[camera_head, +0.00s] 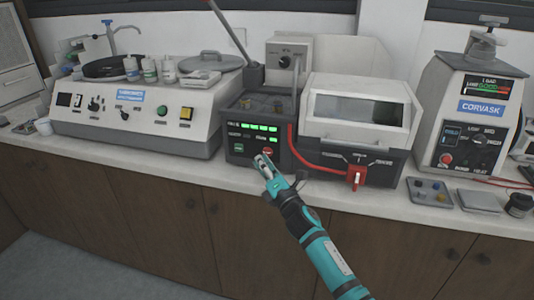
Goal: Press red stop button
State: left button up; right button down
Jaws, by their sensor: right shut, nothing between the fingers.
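A small red button (267,150) sits low on the front of a dark control box (240,127), to the right of a green button (238,149). My right gripper (263,161) comes up from the lower right, shut and empty. Its fingertips are just below the red button in the picture and partly in front of the panel. I cannot tell whether they touch the panel or the button. My left gripper is out of view.
A red lever (355,179) juts from the windowed machine (358,107) to the right. The CORVASK unit (472,112) has another red button (446,159). A grey polisher (140,110) stands left. Free room lies before the wooden cabinets (140,210).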

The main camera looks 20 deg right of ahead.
jog(key=shift+w+d, duration=0.1)
jog(key=shift+w, duration=0.05)
jog(key=shift+w+d, duration=0.15)
jog(key=shift+w, duration=0.05)
jog(key=shift+w+d+b, duration=0.2)
jog(key=shift+w+b, duration=0.1)
jog(key=shift+b, duration=0.05)
dwell(0.7)
jog(key=shift+s, duration=0.1)
jog(key=shift+s+a, duration=0.45)
jog(key=shift+s, duration=0.15)
jog(key=shift+s+a+p, duration=0.3)
jog(key=shift+s+p, duration=0.15)
jog(key=shift+s+a+p, duration=0.2)
jog(key=shift+s+a, duration=0.35)
jog(key=shift+s, duration=0.25)
jog(key=shift+s+a+p, duration=0.15)
jog(key=shift+s+a, duration=0.4)
jog(key=shift+s, duration=0.25)
